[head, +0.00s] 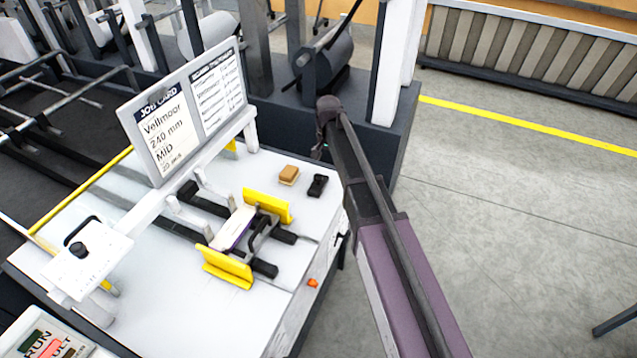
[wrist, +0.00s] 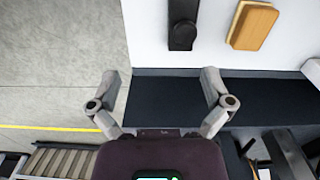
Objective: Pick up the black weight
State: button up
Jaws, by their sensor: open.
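The black weight (head: 317,186) lies on the white table near its back right edge, just right of a tan block. In the wrist view the black weight (wrist: 183,25) is at the top, partly cut off by the frame edge. My gripper (wrist: 160,88) is open and empty, with its two fingers spread over the dark strip beside the table. The weight is beyond the fingertips, roughly in line with the gap between them, and not touched. In the head view my arm hides the fingers.
The tan block (wrist: 252,25) lies close beside the weight. On the white table (head: 160,290) stand a fixture with yellow plates (head: 268,205) and a job card board (head: 185,105). A small orange piece (head: 312,283) is at the table's right edge. Open floor (head: 500,220) lies to the right.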

aim_at(318, 183)
jog(key=w+a, duration=0.2)
jog(key=a, duration=0.1)
jog(key=shift+w+r, duration=0.15)
jog(key=shift+r, duration=0.05)
jog(key=shift+f, duration=0.1)
notch_tip(318, 183, down, 8)
jog(key=b, duration=0.8)
jog(key=shift+f, duration=0.25)
dwell(0.4)
jog(key=shift+f+b, duration=2.6)
jog(key=shift+b, duration=0.25)
jog(key=c, duration=1.4)
